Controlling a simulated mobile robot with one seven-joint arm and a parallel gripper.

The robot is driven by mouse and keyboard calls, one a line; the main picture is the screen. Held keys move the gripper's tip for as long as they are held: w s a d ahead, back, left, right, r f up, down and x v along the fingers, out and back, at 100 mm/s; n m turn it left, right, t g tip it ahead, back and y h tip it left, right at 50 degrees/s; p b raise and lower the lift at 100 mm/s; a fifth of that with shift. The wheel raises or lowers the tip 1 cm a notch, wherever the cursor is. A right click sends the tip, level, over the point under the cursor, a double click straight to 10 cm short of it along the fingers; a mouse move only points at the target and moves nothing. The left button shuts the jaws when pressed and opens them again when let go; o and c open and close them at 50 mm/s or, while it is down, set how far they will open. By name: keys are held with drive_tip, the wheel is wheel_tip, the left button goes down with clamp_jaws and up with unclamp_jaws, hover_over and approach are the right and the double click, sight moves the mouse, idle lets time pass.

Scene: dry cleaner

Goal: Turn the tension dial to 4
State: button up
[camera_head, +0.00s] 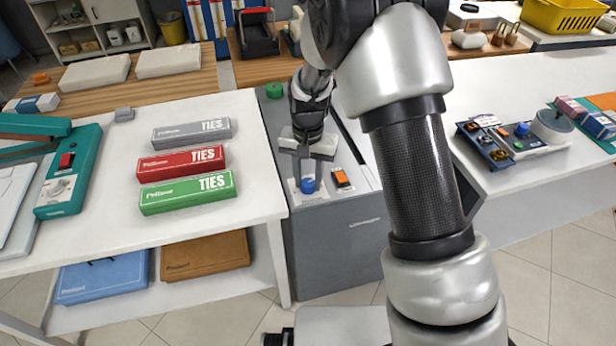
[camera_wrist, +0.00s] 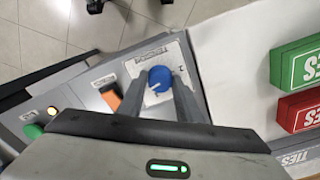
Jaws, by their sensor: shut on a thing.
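A blue round tension dial (camera_head: 308,185) sits on a pale plate on the top of a grey machine (camera_head: 335,245), at its front end. In the wrist view the dial (camera_wrist: 160,78) shows a white pointer mark on its face, but the scale marks around it are too small to read. My gripper (camera_head: 306,165) reaches down over the machine from behind the dial. In the wrist view the two fingers of my gripper (camera_wrist: 158,90) lie on either side of the dial, shut on it. The finger tips partly hide the plate around it.
An orange rocker switch (camera_head: 341,177) sits just right of the dial; it also shows in the wrist view (camera_wrist: 110,97). A green button (camera_wrist: 33,130) and a lit yellow lamp (camera_wrist: 52,111) are farther along the panel. Tie boxes (camera_head: 188,191) lie on the white table at left.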

sight(308, 182)
drive_tip(key=shift+m, duration=1.3)
drive_tip(key=shift+m+p, duration=0.3)
drive_tip(key=o, duration=1)
drive_tip(key=shift+o, duration=0.2)
wheel_tip(308, 182, up, 18)
drive_tip(key=p, duration=0.2)
drive_tip(key=shift+f, duration=0.25)
